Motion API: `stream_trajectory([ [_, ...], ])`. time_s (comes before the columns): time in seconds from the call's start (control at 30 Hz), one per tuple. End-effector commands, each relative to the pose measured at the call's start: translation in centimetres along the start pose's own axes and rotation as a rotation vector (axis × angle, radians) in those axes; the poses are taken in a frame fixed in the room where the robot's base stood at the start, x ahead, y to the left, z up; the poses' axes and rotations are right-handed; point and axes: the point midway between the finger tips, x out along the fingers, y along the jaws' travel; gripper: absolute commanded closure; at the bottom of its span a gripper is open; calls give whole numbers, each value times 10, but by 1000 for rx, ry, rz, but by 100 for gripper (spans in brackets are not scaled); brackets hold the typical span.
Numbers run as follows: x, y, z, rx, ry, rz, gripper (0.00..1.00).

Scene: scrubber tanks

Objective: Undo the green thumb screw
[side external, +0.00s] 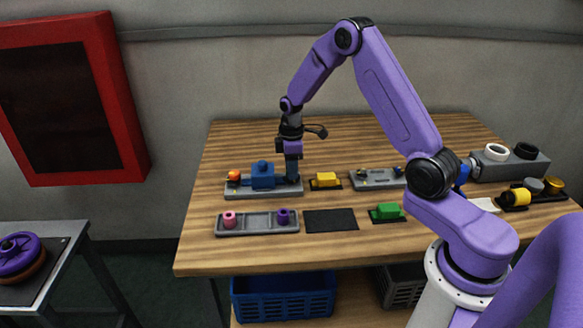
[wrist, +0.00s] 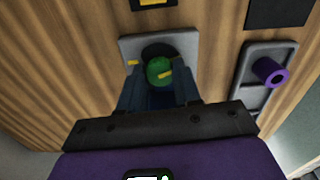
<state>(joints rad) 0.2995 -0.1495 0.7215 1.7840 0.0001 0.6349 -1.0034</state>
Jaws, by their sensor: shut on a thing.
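The green thumb screw (wrist: 158,69) shows in the wrist view between my fingertips, in front of a dark round area on a grey plate (wrist: 187,46). Small yellow pieces show beside and across it. My gripper (wrist: 157,84) is shut on the screw, with one dark blue finger on each side. In the side view my gripper (side external: 292,180) points straight down at the right end of a grey base plate (side external: 244,193). A blue block (side external: 262,176) and an orange knob stand on that plate. The screw is hidden from the side view.
A yellow block (side external: 326,180) and another grey fixture (side external: 374,180) stand to the right. In front are a grey tray (side external: 257,224) with pink and purple spools, a bare black mat (side external: 331,220) and a green block (side external: 388,212). The table behind my gripper is clear.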

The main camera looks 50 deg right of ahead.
Motion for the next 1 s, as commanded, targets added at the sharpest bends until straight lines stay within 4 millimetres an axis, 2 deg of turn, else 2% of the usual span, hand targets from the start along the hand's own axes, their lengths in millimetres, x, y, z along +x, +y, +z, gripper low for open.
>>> stream_trajectory([
  [1.0, 3, -2, 2, -952, -2, -11, 98],
])
